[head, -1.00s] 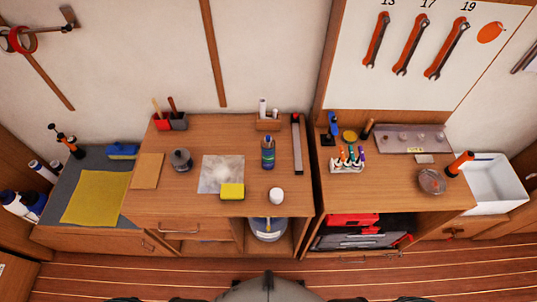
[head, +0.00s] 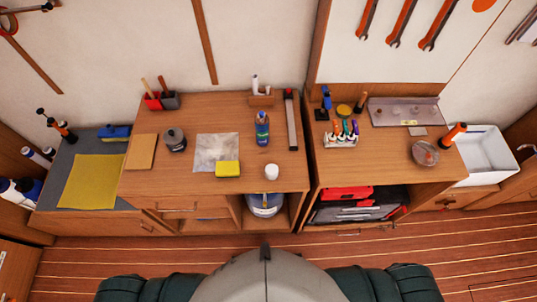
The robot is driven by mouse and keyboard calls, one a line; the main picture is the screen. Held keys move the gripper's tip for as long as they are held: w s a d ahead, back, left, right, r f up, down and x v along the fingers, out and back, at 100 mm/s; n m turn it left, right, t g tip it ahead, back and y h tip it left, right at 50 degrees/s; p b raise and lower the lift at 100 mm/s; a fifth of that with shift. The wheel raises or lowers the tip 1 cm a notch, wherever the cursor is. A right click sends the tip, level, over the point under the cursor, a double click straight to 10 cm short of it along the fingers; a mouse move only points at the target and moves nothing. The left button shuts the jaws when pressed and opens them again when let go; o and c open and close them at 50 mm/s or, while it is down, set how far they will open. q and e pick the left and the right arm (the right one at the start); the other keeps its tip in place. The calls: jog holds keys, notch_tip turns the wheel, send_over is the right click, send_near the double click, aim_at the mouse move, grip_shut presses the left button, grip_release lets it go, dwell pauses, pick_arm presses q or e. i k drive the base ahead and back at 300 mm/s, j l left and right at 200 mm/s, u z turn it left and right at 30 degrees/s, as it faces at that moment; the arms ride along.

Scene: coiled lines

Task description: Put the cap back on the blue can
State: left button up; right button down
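The blue can (head: 262,130) stands upright on the middle wooden bench, right of a grey-white cloth. A white cap-like piece (head: 272,171) sits on the same bench, in front of the can near the bench's front edge. The can's top is small in view, and I cannot make out its opening. Neither of my grippers shows in the head view; only parts of my own body are at the bottom.
A yellow sponge (head: 228,169) lies left of the white piece on the cloth (head: 216,148). A dark round pot (head: 175,139) stands further left. A long grey bar (head: 291,122) lies along the bench's right side. A marker rack (head: 341,139) is on the right bench.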

aim_at(261, 123)
jog(key=u, duration=1.65)
jog(key=k+l, duration=0.3)
jog(key=k, duration=0.2)
jog(key=k+l, duration=0.25)
jog(key=k, duration=0.25)
jog(key=i, duration=0.5)
